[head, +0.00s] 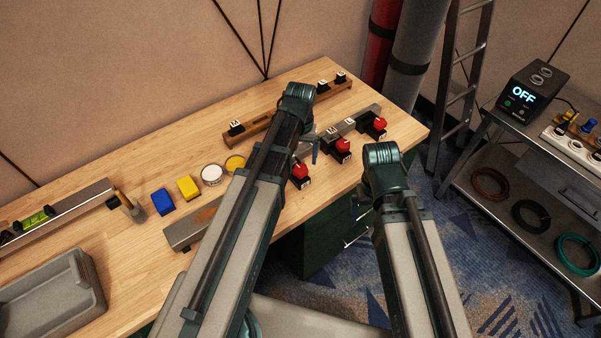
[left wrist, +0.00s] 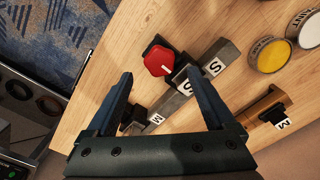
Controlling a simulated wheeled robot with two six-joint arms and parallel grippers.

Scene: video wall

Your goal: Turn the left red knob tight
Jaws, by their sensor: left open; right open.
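Three red knobs on black clamp blocks stand in a row along a metal rail (head: 361,116) on the wooden bench. The left red knob (head: 300,169) is just right of my left arm; the middle knob (head: 343,145) and right knob (head: 379,123) are further right. My left gripper (head: 313,147) hangs above the rail, partly hidden by its arm. In the left wrist view my left gripper (left wrist: 157,72) is open and empty, and a red knob (left wrist: 158,60) with an S label beside it shows between the fingertips, seemingly apart from them. My right gripper is hidden behind its arm.
A wooden rail (head: 270,125) with small labelled blocks lies behind. Two round cans (head: 212,174), a yellow block (head: 189,187) and a blue block (head: 163,201) sit left of my arm. A grey tray (head: 94,275) is front left. A cart holds a box reading OFF (head: 530,90).

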